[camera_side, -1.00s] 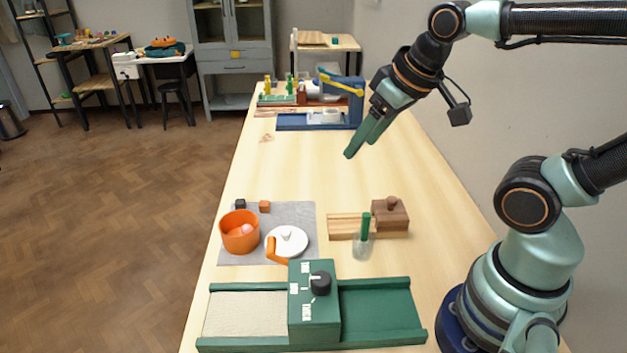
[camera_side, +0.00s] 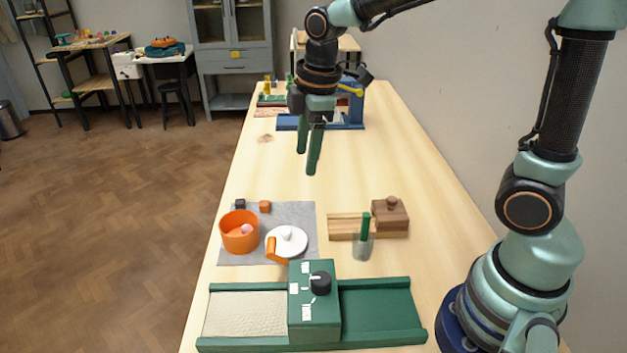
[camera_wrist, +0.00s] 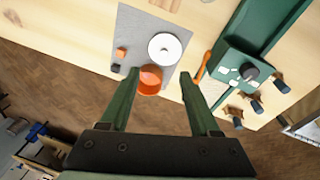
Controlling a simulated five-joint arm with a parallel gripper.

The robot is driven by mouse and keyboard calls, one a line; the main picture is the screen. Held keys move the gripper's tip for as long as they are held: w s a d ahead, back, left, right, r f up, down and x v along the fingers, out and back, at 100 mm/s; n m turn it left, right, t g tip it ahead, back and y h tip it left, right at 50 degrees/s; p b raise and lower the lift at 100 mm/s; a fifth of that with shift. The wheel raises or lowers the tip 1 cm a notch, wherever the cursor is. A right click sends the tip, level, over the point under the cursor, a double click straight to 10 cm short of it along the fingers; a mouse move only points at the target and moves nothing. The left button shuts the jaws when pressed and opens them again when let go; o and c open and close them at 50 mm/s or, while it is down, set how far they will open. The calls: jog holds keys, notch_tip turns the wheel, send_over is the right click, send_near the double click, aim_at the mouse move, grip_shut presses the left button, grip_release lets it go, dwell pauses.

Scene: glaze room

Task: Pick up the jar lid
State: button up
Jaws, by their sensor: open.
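The jar lid (camera_side: 286,242) is a round white disc with a small pale knob, lying on a grey mat (camera_side: 290,212). An orange jar (camera_side: 239,236) with a pink ball (camera_side: 246,229) in it stands left of the lid. My gripper (camera_side: 306,161) is open and empty, pointing down, well above the table and behind the mat in the side view. In the wrist view the lid (camera_wrist: 165,47) lies beyond my fingertips (camera_wrist: 159,75), with the jar (camera_wrist: 150,80) showing between the fingers.
An orange handle-like piece (camera_side: 275,249) lies beside the lid. Two small cubes, dark (camera_side: 240,204) and orange (camera_side: 265,207), lie near the mat's back edge.

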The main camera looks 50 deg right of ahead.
aim_at(286, 230)
jog(key=w+a+f+n, duration=0.1)
jog(key=f+n, duration=0.1)
jog(key=f, duration=0.4)
jog(key=w+a+f+n+g, duration=0.1)
jog(key=f+n, duration=0.1)
jog(key=f, duration=0.4)
jog(key=w+a+f+n, duration=0.1)
jog(key=f+n, duration=0.1)
jog(key=f, duration=0.4)
jog(key=shift+w+f+g, duration=0.1)
jog(key=shift+w+g, duration=0.15)
jog(key=shift+g, duration=0.15)
grip_shut()
